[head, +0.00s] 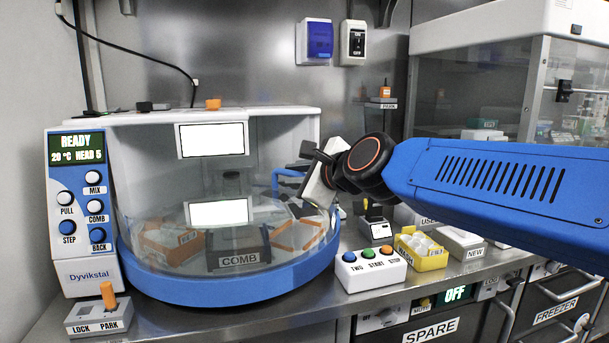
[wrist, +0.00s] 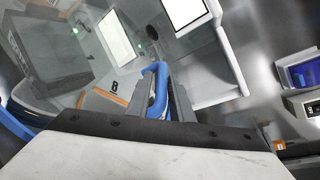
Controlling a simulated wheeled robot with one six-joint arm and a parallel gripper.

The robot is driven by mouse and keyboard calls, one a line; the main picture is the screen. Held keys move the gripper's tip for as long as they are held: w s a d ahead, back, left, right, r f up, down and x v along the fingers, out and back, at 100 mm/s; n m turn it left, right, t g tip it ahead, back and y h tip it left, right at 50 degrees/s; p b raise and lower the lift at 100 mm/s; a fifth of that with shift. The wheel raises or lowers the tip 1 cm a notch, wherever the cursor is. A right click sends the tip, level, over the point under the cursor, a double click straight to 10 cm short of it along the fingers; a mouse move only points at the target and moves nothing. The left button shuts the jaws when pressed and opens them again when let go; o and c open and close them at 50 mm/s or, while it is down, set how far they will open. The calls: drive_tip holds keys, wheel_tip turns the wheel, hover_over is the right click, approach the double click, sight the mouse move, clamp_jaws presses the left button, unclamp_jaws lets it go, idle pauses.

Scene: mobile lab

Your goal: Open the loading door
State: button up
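The loading door appears to be the clear curved front (head: 160,200) of the white and blue Dyvikstal machine. It looks closed across the front. A blue handle (head: 276,183) stands at its right side; it also shows as a blue loop in the wrist view (wrist: 158,88). My gripper (head: 297,176) is at this handle, reaching in from the right. In the wrist view its dark fingers (wrist: 178,98) are right beside the blue loop. The fingers overlap the handle, so I cannot tell whether they are open or closed around it.
The machine's panel (head: 77,155) reads READY, 20 °C, HEAD 5. A LOCK/PARK box (head: 97,318) with an orange lever stands at front left. A box with three coloured buttons (head: 371,272), a yellow bin (head: 420,252) and a glass cabinet (head: 480,90) are to the right.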

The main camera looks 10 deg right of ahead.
drive_tip(key=v, duration=1.7)
drive_tip(key=shift+s+d, duration=0.1)
